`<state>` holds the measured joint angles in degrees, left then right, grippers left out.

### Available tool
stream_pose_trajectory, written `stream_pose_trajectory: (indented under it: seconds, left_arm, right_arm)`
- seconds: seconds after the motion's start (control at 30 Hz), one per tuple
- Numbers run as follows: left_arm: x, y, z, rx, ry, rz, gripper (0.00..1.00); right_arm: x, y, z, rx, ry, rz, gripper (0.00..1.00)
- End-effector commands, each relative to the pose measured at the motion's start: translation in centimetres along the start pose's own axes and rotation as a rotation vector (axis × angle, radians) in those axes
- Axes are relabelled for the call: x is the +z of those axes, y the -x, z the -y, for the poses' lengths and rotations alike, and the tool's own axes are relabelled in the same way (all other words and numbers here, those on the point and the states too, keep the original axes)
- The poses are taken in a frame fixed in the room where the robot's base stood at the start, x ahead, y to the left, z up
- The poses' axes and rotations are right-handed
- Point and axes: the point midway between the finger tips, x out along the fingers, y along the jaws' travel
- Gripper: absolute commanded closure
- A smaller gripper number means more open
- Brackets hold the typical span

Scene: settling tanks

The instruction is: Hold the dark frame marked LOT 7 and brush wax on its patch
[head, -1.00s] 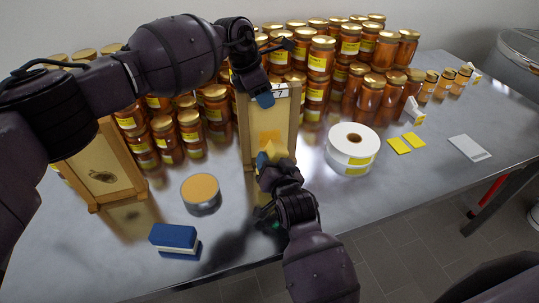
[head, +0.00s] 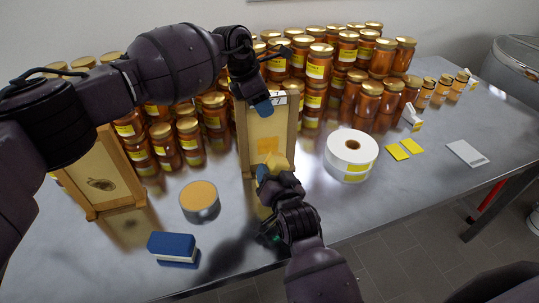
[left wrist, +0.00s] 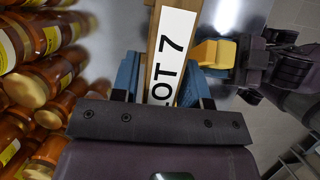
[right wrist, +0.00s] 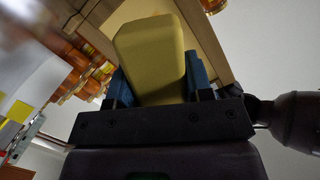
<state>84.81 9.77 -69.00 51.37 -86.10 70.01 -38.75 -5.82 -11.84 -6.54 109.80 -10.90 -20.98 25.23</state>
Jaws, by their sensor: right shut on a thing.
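The brown wooden frame (head: 293,135) stands upright mid-table with a pale panel and a small orange patch (head: 267,145). A white label on its top bar reads LOT 7 in the left wrist view (left wrist: 172,45). My left gripper (head: 264,106) is at the top bar, its blue fingers against both sides of it. My right gripper (head: 264,176) is shut on a yellow block (head: 278,163), which also fills the right wrist view (right wrist: 150,55). The block is in front of the panel, just below the patch; I cannot tell if it touches. A round tin with an orange top (head: 199,195) stands to the left.
A second frame (head: 103,180) with a dark oval mark stands at left. A blue-and-white block (head: 173,246) lies in front. A white label roll (head: 351,155), yellow cards (head: 404,149) and a white card (head: 467,153) are at right. Honey jars (head: 320,68) crowd behind the frames.

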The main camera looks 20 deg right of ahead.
Motion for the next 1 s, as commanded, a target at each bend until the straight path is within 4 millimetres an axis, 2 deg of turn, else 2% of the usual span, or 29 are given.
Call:
stream_pose_trajectory:
  seconds: [0.03,0.1,0.47,0.63,1.0]
  left_arm:
    - [0.0,0.0,0.0,0.0,0.0,0.0,0.51]
    - [0.0,0.0,0.0,0.0,0.0,0.0,0.43]
    - [0.0,0.5,0.0,0.001,-0.001,0.0,0.43]
    - [0.0,2.8,-0.1,0.002,0.0,0.0,0.43]
    - [0.0,9.6,-0.1,0.002,0.001,0.001,0.43]
  right_arm:
    - [0.0,0.0,0.0,0.0,0.0,-0.001,0.77]
    - [0.0,0.0,0.0,0.0,0.0,-0.001,0.77]
    - [0.0,0.0,0.0,0.0,0.0,-0.001,0.77]
    - [0.0,0.0,0.0,0.0,0.0,-0.001,0.77]
    - [0.0,0.0,0.0,0.0,0.0,-0.001,0.77]
